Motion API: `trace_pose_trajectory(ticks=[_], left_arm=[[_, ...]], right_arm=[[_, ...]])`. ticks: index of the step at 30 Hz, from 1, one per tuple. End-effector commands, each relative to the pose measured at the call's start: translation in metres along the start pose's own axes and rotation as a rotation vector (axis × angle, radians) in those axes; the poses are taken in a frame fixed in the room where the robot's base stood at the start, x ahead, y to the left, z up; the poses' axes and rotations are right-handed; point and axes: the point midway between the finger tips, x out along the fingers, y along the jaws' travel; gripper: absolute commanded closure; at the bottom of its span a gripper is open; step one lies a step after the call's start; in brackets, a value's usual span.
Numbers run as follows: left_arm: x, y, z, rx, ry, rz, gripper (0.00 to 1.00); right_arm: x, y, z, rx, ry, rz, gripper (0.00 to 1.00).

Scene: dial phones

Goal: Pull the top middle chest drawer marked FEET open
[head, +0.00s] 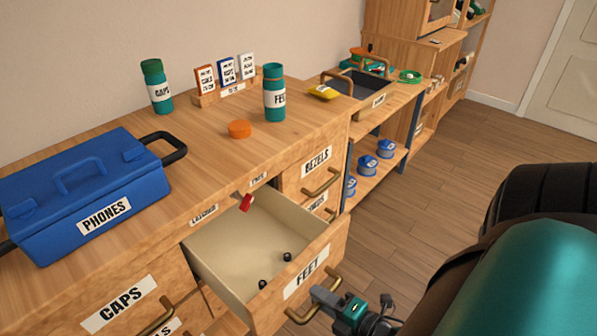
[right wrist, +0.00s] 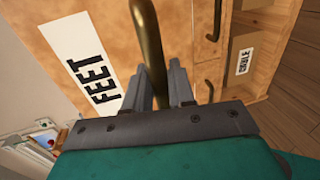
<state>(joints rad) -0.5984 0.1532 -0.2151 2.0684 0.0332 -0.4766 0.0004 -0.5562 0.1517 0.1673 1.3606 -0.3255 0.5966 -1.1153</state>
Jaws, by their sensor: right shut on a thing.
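The drawer marked FEET (head: 308,266) stands pulled out of the chest, and its pale inside shows with two small dark pieces (head: 275,270) on its floor. Its brass handle (head: 316,300) is on the front, below the label. My right gripper (head: 322,296) is at this handle. In the right wrist view the fingers (right wrist: 165,85) are closed around the brass bar (right wrist: 148,45), with the FEET label (right wrist: 85,65) beside it. My left gripper is not in view.
A blue PHONES toolbox (head: 90,195), a green FEET jar (head: 274,95), a green CAPS jar (head: 156,88) and an orange lid (head: 239,129) stand on the chest top. A red tag (head: 246,203) hangs over the drawer opening. Wooden floor (head: 440,185) lies clear to the right.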

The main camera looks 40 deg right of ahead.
Motion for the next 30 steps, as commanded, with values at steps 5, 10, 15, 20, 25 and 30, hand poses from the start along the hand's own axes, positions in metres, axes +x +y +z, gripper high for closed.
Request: trace_pose_trajectory(ticks=[5,10,15,20,25,30], left_arm=[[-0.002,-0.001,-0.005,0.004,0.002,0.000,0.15],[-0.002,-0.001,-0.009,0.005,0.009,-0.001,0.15],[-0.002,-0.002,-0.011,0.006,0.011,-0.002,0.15],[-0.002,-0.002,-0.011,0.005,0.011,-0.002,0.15],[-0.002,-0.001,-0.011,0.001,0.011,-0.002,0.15],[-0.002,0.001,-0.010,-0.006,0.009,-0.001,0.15]], right_arm=[[-0.034,-0.007,-0.001,0.002,0.000,-0.001,1.00],[-0.053,-0.011,0.000,0.001,0.000,0.001,1.00],[-0.062,-0.013,-0.001,0.001,0.001,0.002,1.00],[-0.064,-0.013,-0.001,0.001,0.001,0.003,1.00],[-0.064,-0.013,-0.001,0.000,0.001,0.003,1.00],[-0.064,-0.013,-0.001,0.000,0.001,0.002,0.69]])
